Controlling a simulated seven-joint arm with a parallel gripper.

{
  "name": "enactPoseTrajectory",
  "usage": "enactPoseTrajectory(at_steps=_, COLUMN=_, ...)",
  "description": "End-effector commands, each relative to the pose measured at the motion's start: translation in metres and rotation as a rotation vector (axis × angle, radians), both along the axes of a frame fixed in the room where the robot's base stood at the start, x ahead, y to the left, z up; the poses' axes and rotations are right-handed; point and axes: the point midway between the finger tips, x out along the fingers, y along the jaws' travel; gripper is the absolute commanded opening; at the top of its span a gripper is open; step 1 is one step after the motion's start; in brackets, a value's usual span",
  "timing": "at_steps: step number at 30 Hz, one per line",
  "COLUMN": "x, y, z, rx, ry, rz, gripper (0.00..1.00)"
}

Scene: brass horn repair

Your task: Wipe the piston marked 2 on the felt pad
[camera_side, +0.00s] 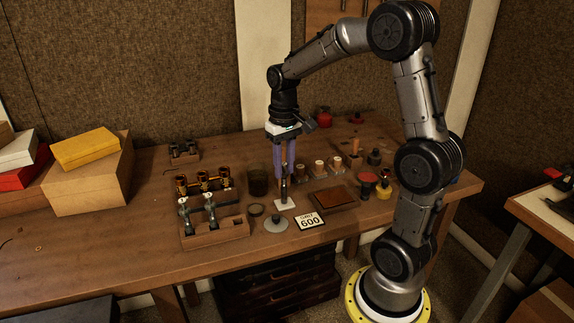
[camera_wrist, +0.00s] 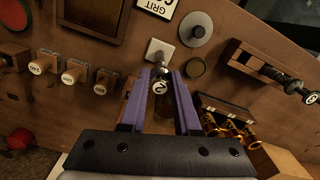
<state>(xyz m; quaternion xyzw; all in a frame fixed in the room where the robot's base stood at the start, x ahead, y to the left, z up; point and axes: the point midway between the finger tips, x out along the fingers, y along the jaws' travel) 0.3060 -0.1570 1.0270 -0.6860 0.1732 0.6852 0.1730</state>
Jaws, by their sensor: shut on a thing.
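The piston marked 2 (camera_wrist: 160,87) is between the purple fingers of my gripper (camera_wrist: 162,76), which is shut on it. In the side view my gripper (camera_side: 287,172) points straight down and the piston (camera_side: 284,191) hangs upright, dark and slim. Its lower end is over a small white square (camera_side: 285,203), also in the wrist view (camera_wrist: 157,51); I cannot tell whether they touch. A flat brown rectangular pad (camera_side: 334,198) lies to the right in the side view and at the upper left in the wrist view (camera_wrist: 92,18). I cannot tell which is felt.
A wooden rack (camera_side: 222,238) with two pistons stands front left, with a brass valve block (camera_side: 204,186) behind it. A GRIT 600 card (camera_side: 309,220) and a grey knobbed disc (camera_side: 276,224) lie in front. A dark jar (camera_side: 258,181) and a row of light-topped pegs (camera_side: 319,168) stand nearby.

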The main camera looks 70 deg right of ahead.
Motion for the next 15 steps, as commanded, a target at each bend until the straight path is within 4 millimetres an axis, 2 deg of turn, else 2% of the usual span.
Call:
enactPoseTrajectory(at_steps=8, x=0.0062, y=0.0067, z=-0.0003, rx=0.000, ry=0.001, rz=0.000, gripper=0.00)
enactPoseTrajectory(at_steps=15, x=0.0038, y=0.0042, z=-0.0003, rx=0.000, ry=0.001, rz=-0.002, gripper=0.00)
